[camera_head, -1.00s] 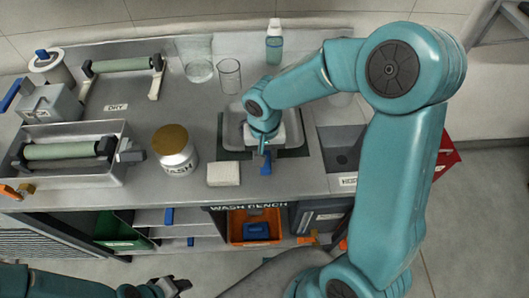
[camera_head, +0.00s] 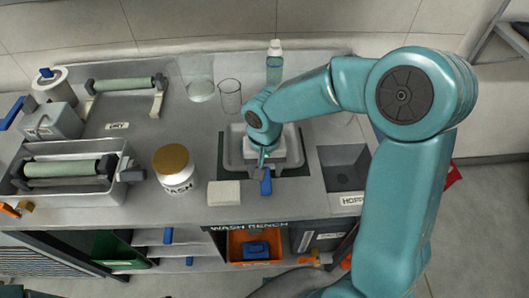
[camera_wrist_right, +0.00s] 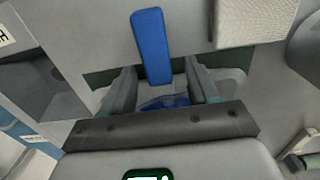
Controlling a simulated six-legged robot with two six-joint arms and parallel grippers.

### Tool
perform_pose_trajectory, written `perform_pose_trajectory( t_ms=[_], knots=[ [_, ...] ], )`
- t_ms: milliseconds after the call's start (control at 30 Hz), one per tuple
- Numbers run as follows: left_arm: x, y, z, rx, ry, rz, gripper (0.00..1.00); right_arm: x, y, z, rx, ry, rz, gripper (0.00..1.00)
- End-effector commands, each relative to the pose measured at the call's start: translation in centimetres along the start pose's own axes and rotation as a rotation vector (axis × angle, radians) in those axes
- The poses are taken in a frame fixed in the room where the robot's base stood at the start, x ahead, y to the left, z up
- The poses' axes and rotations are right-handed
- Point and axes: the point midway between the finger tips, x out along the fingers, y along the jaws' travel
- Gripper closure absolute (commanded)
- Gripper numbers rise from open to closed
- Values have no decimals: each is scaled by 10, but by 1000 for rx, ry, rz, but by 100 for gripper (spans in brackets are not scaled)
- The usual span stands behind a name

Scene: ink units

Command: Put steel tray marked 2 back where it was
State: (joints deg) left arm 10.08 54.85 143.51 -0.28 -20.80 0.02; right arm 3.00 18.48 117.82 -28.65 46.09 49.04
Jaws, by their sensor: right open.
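A grey steel tray (camera_head: 232,152) sits on a dark green mat at the back middle of the bench. A blue handle (camera_head: 266,183) projects from its front side. I see no number on the tray. My right gripper (camera_head: 262,162) is over the tray's front, by the handle. In the right wrist view the blue handle (camera_wrist_right: 152,45) stands out beyond my open right gripper (camera_wrist_right: 158,85), with a finger on each side of its line. I cannot tell whether the fingers touch it. My left gripper is out of view.
Shelves (camera_head: 150,237) below the bench hold pieces with blue handles. An orange bin (camera_head: 234,245) is beside them. A white block (camera_head: 224,194) and a WASH jar (camera_head: 176,170) stand left of the tray. A hopper opening (camera_head: 345,170) lies to the right.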

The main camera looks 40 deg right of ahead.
Motion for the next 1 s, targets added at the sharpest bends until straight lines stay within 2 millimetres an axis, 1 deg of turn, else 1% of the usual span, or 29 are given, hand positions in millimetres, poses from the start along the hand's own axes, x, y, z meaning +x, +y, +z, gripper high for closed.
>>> perform_pose_trajectory(
  t_ms=[33,200,300,400,500,600,1000],
  knots=[
    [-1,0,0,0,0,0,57,-14,-1,-1,1,6,-4,40],
    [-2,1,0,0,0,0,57,-55,-1,-1,0,6,-3,40],
    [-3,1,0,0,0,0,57,-73,-1,0,0,4,-4,40],
    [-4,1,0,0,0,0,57,-86,0,0,0,2,-2,40],
    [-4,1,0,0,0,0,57,-93,0,0,0,1,-1,40],
    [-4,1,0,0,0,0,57,-95,0,0,-1,0,-1,40],
    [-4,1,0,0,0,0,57,-94,0,0,0,0,-1,40]
  ],
)
